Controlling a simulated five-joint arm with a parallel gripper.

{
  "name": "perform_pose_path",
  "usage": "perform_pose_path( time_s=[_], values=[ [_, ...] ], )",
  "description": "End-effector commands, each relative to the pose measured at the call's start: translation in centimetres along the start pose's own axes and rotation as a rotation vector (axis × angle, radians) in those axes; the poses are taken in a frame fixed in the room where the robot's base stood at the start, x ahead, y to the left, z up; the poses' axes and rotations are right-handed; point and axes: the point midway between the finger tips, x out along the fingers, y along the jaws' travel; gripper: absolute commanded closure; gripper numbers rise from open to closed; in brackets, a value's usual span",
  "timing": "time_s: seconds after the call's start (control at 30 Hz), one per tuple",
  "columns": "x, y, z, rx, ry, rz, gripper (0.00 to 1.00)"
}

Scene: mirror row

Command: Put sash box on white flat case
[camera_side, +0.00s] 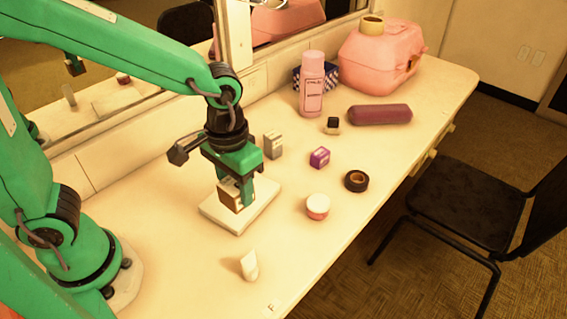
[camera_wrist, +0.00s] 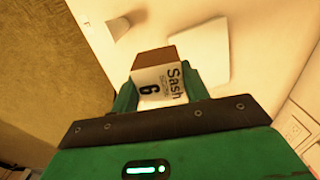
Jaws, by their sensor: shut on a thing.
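My gripper (camera_side: 238,190) points down over the white flat case (camera_side: 246,221) and is shut on the sash box (camera_side: 228,200). The sash box is brown with a white label. In the wrist view the label on the sash box (camera_wrist: 158,82) reads "Sash" and "6", and the box sits between my two green fingers (camera_wrist: 160,96). The white flat case (camera_wrist: 208,58) shows behind and beside the box there. In the side view the box's lower edge is at or just above the case's top; I cannot tell if they touch.
A grey box (camera_side: 272,145), purple box (camera_side: 320,157), black tape roll (camera_side: 356,181), round pink-and-white tub (camera_side: 317,206) and white piece (camera_side: 249,265) stand around the case. A pink bottle (camera_side: 312,85), maroon case (camera_side: 380,114) and pink carrier (camera_side: 378,62) are farther back. A mirror runs behind.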

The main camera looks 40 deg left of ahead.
Motion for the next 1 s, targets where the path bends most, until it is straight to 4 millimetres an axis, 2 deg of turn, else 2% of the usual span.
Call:
perform_pose_path(
  time_s=[0.27, 0.7, 1.0],
  values=[
    [1.7, -2.2, -1.7, -0.006, -0.004, -0.002, 0.79],
    [5.8, -7.5, -6.0, -0.005, -0.004, -0.001, 0.79],
    [6.9, -8.9, -7.3, -0.001, 0.000, 0.000, 0.79]
  ],
)
